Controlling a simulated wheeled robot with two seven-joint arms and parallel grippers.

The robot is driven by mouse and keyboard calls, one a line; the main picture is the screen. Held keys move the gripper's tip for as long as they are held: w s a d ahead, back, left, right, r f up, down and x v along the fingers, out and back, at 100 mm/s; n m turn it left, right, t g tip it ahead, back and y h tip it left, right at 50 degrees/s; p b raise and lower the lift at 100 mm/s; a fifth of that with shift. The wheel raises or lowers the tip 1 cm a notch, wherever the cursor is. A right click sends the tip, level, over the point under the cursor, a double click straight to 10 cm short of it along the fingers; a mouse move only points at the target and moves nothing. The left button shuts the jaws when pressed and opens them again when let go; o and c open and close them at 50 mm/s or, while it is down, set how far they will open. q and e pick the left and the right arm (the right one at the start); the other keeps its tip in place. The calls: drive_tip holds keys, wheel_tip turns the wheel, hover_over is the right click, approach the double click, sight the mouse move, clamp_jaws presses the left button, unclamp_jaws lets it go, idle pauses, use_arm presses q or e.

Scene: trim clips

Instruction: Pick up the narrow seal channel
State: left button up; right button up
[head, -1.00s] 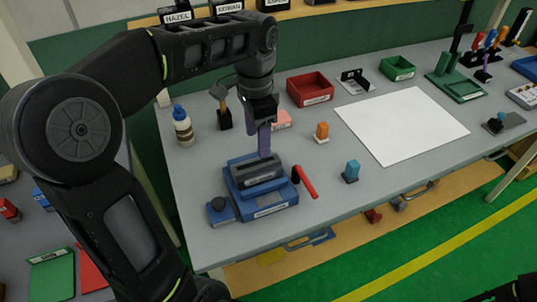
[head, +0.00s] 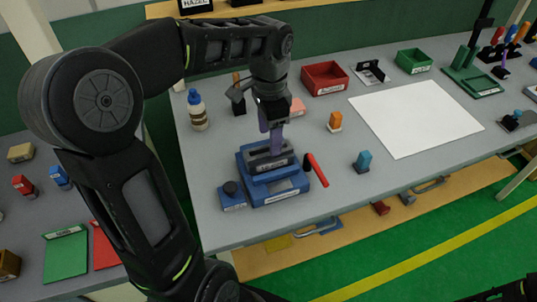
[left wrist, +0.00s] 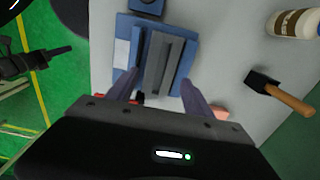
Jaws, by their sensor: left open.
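A grey slotted bar, which looks like the narrow seal channel (head: 266,161), lies in a blue stepped fixture (head: 277,198) near the table's front left. It also shows in the left wrist view (left wrist: 160,62), lengthwise between my fingers. My left gripper (head: 271,145) points down over the bar with its purple fingers apart. In the left wrist view the fingers (left wrist: 161,92) stand on either side of the bar's near end, with a gap visible. Contact cannot be told. Dark parts of my right arm show at the head view's bottom right; its jaw state is unclear.
A blue block with a black knob (head: 232,195) and a red-handled tool (head: 317,170) flank the fixture closely. A white sheet (head: 415,118) lies clear at right.

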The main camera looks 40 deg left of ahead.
sight(268, 156)
use_arm(q)
wheel_tip(268, 156, down, 4)
drive_tip(key=shift+a+f+p, duration=0.1)
drive_tip(key=shift+f+p, duration=0.05)
drive_tip(key=shift+p, duration=0.2)
idle(0.4)
drive_tip(key=c, duration=1.2)
